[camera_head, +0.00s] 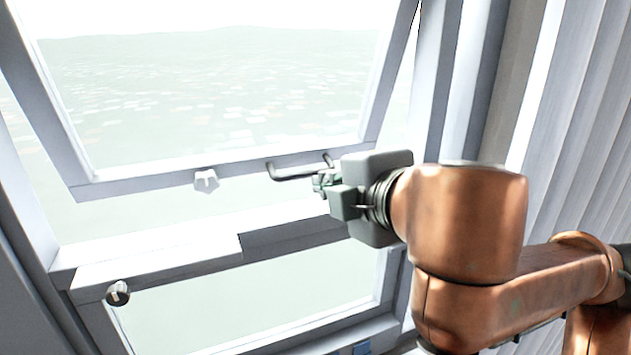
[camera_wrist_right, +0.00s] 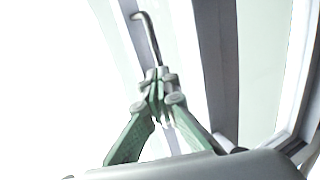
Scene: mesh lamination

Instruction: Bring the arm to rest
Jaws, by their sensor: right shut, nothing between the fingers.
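My right arm (camera_head: 468,225), copper-coloured, comes in from the right and reaches out to the window. My right gripper (camera_head: 322,182) is shut and empty. It is close to a grey bent handle (camera_head: 290,174) on the bottom rail of the upper window sash. In the right wrist view the green fingers of the gripper (camera_wrist_right: 160,88) meet at their tips, and the handle (camera_wrist_right: 148,35) runs up from just behind them. I cannot tell whether the fingertips touch the handle. My left gripper is not in view.
The upper sash (camera_head: 235,165) stands swung away from the window frame (camera_head: 160,262), with a gap below it. A small white catch (camera_head: 206,180) sits on its rail. A dark round knob (camera_head: 118,292) is on the lower frame. Pale vertical blinds (camera_head: 585,120) hang at the right.

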